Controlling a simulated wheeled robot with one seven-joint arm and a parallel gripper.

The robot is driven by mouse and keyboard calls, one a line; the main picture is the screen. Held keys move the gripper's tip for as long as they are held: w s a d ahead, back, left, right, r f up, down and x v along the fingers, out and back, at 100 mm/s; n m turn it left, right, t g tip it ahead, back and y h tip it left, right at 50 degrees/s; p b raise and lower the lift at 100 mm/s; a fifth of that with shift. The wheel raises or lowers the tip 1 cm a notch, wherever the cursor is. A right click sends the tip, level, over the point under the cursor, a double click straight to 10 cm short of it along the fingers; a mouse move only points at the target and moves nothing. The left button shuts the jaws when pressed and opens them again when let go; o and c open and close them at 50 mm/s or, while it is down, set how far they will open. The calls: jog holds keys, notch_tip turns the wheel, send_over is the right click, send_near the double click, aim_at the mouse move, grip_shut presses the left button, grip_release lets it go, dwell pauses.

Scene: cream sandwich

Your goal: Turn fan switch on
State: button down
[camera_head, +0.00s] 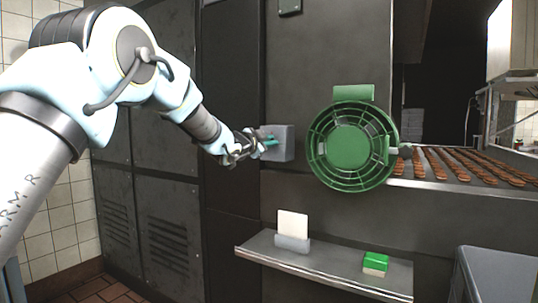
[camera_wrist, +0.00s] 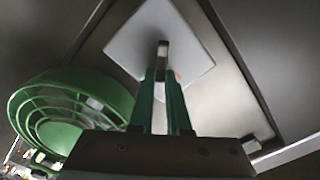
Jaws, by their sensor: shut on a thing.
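The fan switch (camera_head: 281,143) is a grey box on the dark metal wall, left of the fan. In the wrist view its pale square plate (camera_wrist: 186,42) carries a small lever (camera_wrist: 163,50). My gripper (camera_head: 268,141) is at the switch, and its green fingers (camera_wrist: 164,78) are shut on the lever. The lever's far end is partly hidden by the fingers. The green round fan (camera_head: 350,150) is mounted on the wall to the right of the switch. It also shows at the lower left in the wrist view (camera_wrist: 62,108).
A metal shelf (camera_head: 335,273) below holds a white card in a stand (camera_head: 292,230) and a green-and-white block (camera_head: 375,263). A conveyor (camera_head: 440,187) with rows of brown cookies is at the right. A grey bin (camera_head: 497,275) stands at the lower right.

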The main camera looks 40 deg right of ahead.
jog(key=shift+s+d+f+m+b, duration=0.1)
jog(key=shift+f+m+b, duration=0.15)
jog(key=shift+m+b, duration=1.15)
jog(key=shift+s+a+f+m+b, duration=0.1)
jog(key=shift+f+m+b, duration=0.15)
jog(key=shift+m+b, duration=1.15)
jog(key=shift+s+d+f+m+b, duration=0.1)
jog(key=shift+f+m+b, duration=0.15)
jog(key=shift+m+b, duration=1.1)
jog(key=shift+w, duration=0.1)
jog(key=c, duration=0.9)
grip_release()
jog(key=b+v, duration=0.2)
jog(key=v, duration=0.9)
